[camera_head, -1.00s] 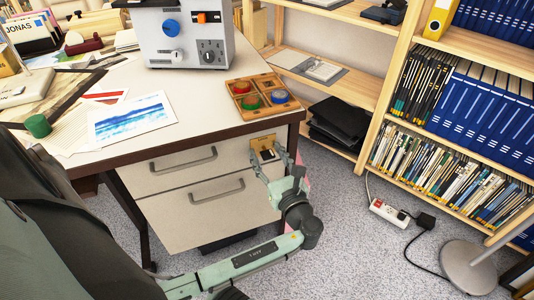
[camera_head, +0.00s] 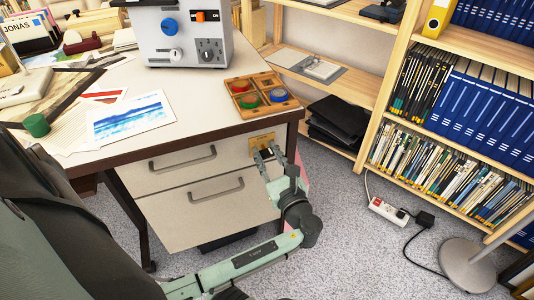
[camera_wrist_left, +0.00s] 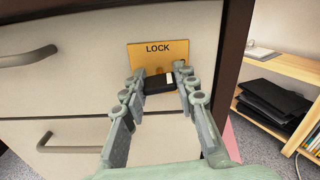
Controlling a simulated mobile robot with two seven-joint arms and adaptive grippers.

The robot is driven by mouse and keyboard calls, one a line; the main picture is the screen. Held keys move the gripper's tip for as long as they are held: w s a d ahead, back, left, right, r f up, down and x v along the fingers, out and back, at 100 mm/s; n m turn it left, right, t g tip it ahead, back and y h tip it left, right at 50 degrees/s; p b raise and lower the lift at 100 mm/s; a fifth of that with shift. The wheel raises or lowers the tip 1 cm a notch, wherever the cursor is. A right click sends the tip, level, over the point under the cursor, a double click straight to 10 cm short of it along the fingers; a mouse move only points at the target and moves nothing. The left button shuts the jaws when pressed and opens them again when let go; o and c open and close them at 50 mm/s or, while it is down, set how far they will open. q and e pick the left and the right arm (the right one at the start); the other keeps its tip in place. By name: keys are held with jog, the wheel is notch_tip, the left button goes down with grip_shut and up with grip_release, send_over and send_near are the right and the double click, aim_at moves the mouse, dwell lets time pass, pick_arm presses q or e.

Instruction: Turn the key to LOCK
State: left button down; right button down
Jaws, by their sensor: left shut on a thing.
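A brass-coloured plate marked LOCK (camera_wrist_left: 143,57) is fixed to the upper right of the desk's drawer front; it also shows in the head view (camera_head: 262,140). A key with a black head (camera_wrist_left: 158,86) sits just below the LOCK lettering, between my fingertips. My left gripper (camera_wrist_left: 160,82) is shut on the key head, with one finger at its left and one at its right. In the head view, my left gripper (camera_head: 267,155) reaches up to the plate and hides most of the key. The key's shaft is hidden. My right gripper is not in view.
Two drawers with grey handles (camera_head: 183,158) are left of the plate. A wooden tray (camera_head: 268,112) with coloured round pieces and a grey control box (camera_head: 185,38) stand on the desk. A shelf (camera_head: 340,85) stands to the right. A power strip (camera_head: 388,211) lies on the floor.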

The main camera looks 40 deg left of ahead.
pick_arm(q)
jog(key=n, duration=0.3)
jog(key=shift+b, duration=0.3)
jog(key=n+b, duration=0.1)
jog(key=n, duration=0.2)
jog(key=n+b, duration=0.3)
jog(key=n, duration=0.2)
jog(key=shift+a, duration=0.1)
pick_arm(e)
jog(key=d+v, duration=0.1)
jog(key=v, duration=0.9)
pick_arm(q)
jog(key=n+b, duration=0.2)
jog(key=n, duration=0.1)
jog(key=shift+r+n+b, duration=0.1)
jog(key=shift+n+b, duration=0.9)
jog(key=shift+n, duration=0.2)
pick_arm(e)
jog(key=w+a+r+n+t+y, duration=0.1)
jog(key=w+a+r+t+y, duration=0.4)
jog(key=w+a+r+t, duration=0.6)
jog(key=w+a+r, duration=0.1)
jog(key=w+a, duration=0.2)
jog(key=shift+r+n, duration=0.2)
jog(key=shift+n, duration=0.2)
pick_arm(q)
jog(key=c, duration=1.2)
grip_release()
